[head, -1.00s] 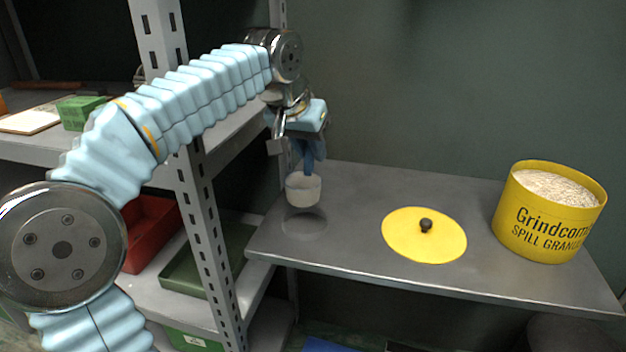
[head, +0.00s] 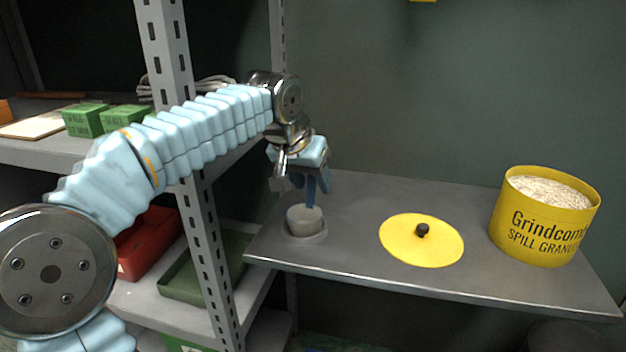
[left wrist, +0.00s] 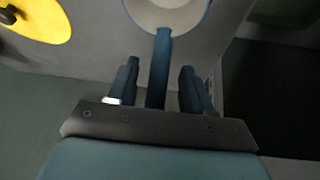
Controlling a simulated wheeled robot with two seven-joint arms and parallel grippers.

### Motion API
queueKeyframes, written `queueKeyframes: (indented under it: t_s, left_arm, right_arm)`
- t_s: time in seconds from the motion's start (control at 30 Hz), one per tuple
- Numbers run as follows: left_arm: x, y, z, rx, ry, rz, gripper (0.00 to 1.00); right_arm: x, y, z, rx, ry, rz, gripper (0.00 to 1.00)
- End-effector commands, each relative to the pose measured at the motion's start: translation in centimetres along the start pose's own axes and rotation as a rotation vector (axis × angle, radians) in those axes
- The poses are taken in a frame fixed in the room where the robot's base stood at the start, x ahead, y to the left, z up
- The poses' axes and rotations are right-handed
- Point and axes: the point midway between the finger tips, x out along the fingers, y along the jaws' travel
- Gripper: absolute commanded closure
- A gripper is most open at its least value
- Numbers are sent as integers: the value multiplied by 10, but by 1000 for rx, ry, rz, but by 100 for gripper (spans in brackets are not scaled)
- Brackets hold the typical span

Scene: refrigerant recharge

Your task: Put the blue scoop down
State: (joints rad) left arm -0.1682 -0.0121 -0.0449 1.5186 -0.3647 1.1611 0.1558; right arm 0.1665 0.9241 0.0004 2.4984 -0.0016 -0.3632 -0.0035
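The scoop has a pale cup (head: 305,222) and an upright blue handle (head: 311,192). In the head view its cup is at the left end of the grey metal shelf top (head: 350,195) and looks to rest on it. My left gripper (head: 303,184) is above the cup, pointing down, with its fingers around the handle. In the left wrist view the handle (left wrist: 159,70) stands between the two fingers, with a visible gap on each side. The cup's rim (left wrist: 165,18) shows beyond the fingertips. My right gripper is not in view.
A yellow disc lid (head: 421,240) with a black knob lies right of the scoop. A yellow tub of granules (head: 545,218) stands at the right end. A perforated shelf post (head: 190,180) stands left of the scoop. Shelves with green boxes (head: 86,120) and a red bin (head: 150,240) are farther left.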

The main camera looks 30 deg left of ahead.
Motion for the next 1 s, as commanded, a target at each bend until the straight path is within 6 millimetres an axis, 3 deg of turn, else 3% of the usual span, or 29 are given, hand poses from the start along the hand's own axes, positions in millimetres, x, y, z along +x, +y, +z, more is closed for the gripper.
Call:
queueKeyframes:
  t_s: [0.27,0.7,1.0]
  left_arm:
    - [-12,0,-2,0,1,0,50]
    - [-105,0,-3,0,3,0,50]
    - [-123,0,-1,1,0,0,50]
  right_arm:
    - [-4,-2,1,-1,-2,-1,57]
    - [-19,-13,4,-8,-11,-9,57]
    - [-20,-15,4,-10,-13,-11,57]
